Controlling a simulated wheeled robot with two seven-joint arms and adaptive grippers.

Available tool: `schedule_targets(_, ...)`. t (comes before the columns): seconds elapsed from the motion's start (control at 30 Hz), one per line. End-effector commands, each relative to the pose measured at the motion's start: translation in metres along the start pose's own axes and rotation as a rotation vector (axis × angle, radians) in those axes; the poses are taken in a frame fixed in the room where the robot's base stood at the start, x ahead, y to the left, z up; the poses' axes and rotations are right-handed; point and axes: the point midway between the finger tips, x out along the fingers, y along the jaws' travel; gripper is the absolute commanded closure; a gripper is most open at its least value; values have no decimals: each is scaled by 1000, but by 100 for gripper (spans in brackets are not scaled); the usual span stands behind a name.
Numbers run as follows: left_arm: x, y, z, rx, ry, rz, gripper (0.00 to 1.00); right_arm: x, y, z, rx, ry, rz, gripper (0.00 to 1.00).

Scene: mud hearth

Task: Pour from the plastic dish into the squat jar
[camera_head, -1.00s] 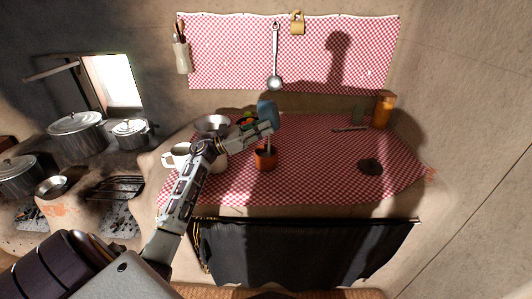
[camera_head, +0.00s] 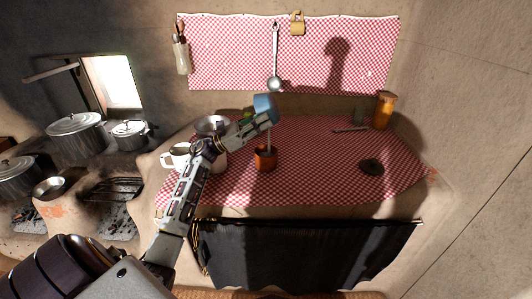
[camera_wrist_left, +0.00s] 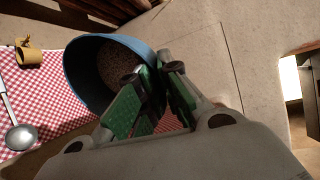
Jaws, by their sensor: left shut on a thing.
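The blue plastic dish (camera_head: 264,104) is in my left gripper (camera_head: 262,118), above the red checked counter. In the left wrist view, the dish (camera_wrist_left: 74,75) holds a brown, grainy content, and the green finger pads (camera_wrist_left: 150,95) grip its rim. The squat jar (camera_head: 266,160), reddish-brown and open, stands upright on the cloth below the gripper, apart from the dish. A thin pale vertical streak shows between gripper and jar; I cannot tell whether it is falling content or a handle. The inside of the jar is unclear. My right gripper is not in view.
A metal bowl (camera_head: 211,125) and white mug (camera_head: 176,157) stand left of the jar, partly behind my arm. The cloth between is clear.

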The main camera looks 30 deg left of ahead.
Motion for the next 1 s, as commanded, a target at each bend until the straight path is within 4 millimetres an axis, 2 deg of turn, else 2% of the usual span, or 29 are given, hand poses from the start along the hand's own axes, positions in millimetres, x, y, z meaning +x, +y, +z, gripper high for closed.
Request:
schedule_targets(0.23,2,1,7,-7,-27,5,100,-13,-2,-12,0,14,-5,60)
schedule_targets(1.0,8,3,29,-29,-104,19,100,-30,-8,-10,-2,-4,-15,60)
